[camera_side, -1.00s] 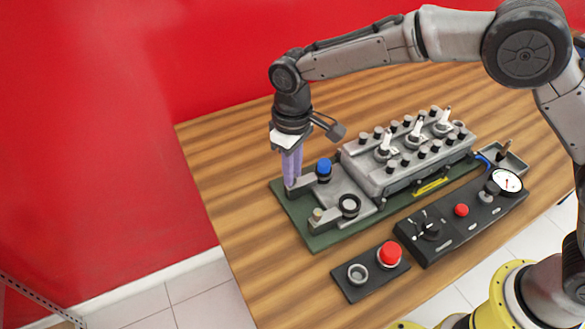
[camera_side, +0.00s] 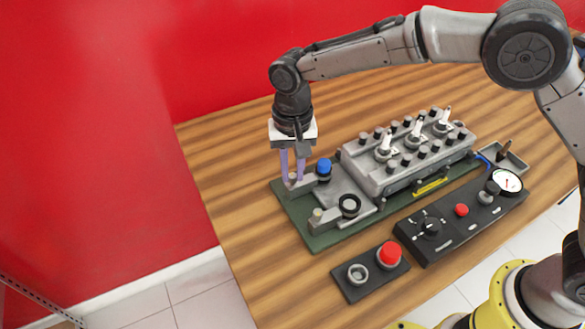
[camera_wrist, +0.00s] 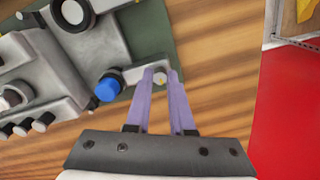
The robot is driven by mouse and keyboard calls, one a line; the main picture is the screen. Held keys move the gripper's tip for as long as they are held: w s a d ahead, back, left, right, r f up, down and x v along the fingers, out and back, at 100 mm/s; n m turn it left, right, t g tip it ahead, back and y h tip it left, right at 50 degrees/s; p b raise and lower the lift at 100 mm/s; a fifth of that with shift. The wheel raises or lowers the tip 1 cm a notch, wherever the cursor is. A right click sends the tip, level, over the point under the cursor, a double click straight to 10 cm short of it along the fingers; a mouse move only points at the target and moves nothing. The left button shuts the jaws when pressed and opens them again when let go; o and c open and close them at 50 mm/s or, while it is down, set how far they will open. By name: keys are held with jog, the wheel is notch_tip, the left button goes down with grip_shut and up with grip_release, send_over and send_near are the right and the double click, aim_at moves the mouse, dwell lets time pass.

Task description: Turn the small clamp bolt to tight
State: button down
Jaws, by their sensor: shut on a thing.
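A small clamp bolt (camera_wrist: 160,77) with a pale round head sits on the end of a grey clamp arm (camera_wrist: 131,74) at the green base plate's edge. My gripper (camera_wrist: 160,74) points down and is shut on this bolt, one purple finger on each side of its head. In the side view the gripper (camera_side: 293,181) is at the left end of the green base plate (camera_side: 318,238), and its fingertips mostly hide the bolt.
A blue knob (camera_side: 324,166) stands close beside the fingers. A second clamp arm with a small brass-coloured bolt (camera_side: 317,213) lies nearer the camera. The grey engine block (camera_side: 375,178) is to the right. A red button (camera_side: 390,253) and a control panel (camera_side: 460,220) are in front.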

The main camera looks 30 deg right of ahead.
aim_at(293, 175)
jog(key=shift+r+m, duration=0.1)
jog(key=shift+m, duration=0.6)
jog(key=c, duration=0.8)
grip_release()
notch_tip(293, 175, up, 14)
jog(key=shift+f, duration=0.1)
